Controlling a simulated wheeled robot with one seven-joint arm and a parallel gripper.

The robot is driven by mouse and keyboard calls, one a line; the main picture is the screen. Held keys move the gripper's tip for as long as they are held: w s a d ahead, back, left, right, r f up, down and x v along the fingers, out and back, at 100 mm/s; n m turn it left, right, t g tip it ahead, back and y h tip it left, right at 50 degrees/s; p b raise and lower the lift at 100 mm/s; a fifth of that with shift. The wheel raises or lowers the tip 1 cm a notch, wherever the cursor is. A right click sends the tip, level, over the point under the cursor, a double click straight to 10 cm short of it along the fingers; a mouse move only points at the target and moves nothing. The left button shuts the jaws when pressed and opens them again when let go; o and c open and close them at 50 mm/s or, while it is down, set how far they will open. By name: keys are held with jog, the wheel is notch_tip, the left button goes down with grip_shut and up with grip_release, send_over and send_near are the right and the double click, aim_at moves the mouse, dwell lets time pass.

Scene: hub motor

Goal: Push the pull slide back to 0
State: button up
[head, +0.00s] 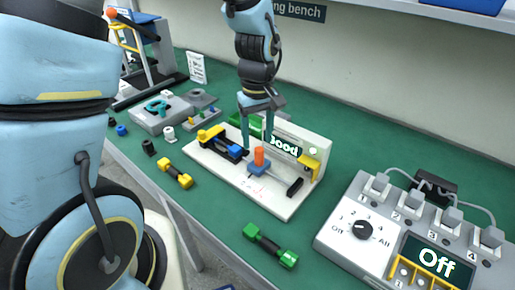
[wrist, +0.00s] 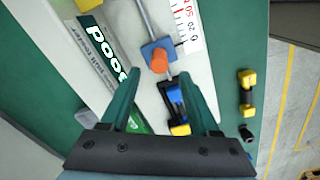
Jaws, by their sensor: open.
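The pull slide is a blue block (head: 258,170) with an upright orange knob (head: 259,156), on a metal rod over a white base (head: 283,211). In the wrist view the orange knob (wrist: 159,62) and blue block (wrist: 151,47) sit beside a printed scale (wrist: 188,22) with red marks; the exact reading is unclear. My gripper (head: 257,144) is open and points down at the knob. In the wrist view its green fingertips (wrist: 159,78) lie to either side of the knob's line, just short of it. I cannot tell whether they touch it.
A black and yellow clamp (head: 222,142) is on the base left of the slide. A "Good" panel (head: 284,146) stands behind it. Yellow (head: 175,174) and green (head: 270,245) dumbbell-shaped parts lie in front. A control box (head: 390,225) reading "Off" stands at right.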

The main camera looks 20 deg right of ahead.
notch_tip(320, 180, up, 6)
jog(key=shift+b, duration=0.3)
jog(key=shift+a, duration=0.1)
jog(key=w+a, duration=0.1)
jog(key=a, duration=1.2)
jog(key=w+a+m+t, duration=0.1)
jog(key=w+a, duration=0.1)
jog(key=a, duration=1.1)
jog(key=shift+w+a+m+t, duration=0.3)
